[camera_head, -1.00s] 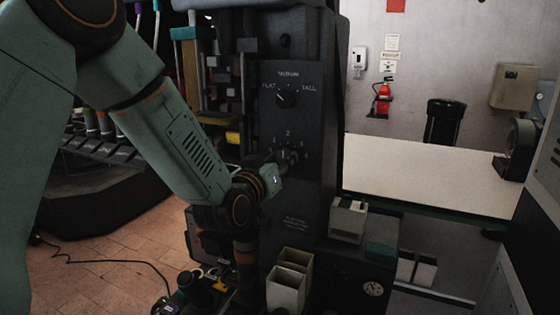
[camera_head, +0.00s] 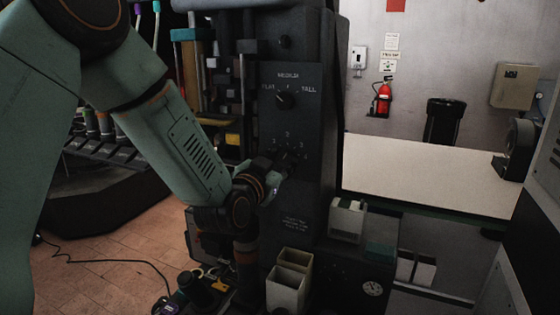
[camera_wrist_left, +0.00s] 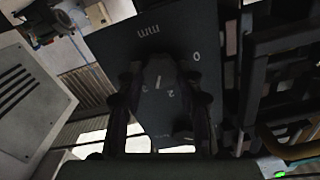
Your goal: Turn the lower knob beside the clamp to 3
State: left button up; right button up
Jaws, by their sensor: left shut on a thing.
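The lower knob (camera_head: 288,157) sits on the dark control panel, under the numbers of its dial; the 2 stands above it and a 3 at its upper right. My left gripper (camera_head: 281,162) reaches it from the left and is shut on it. The gripper and the dim light hide most of the knob and where it points. In the left wrist view, my gripper's dark fingers (camera_wrist_left: 160,88) stand on both sides of the dark knob (camera_wrist_left: 158,70). The panel marks 0, 1, 2 and "mm" show around it. My right gripper is not in view.
An upper knob (camera_head: 284,100) with FLAT and TALL labels sits above on the same panel (camera_head: 310,125). Pale open bins (camera_head: 286,290) stand below. A pale bench top (camera_head: 430,176) extends to the right.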

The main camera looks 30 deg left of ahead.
pick_arm(q)
jog(key=shift+m, duration=0.8)
jog(key=o, duration=1.2)
jog(key=shift+s, duration=0.1)
jog(key=s, duration=0.7)
jog(key=shift+s+d, duration=0.2)
jog(key=shift+d, duration=0.05)
jog(key=shift+w, duration=0.1)
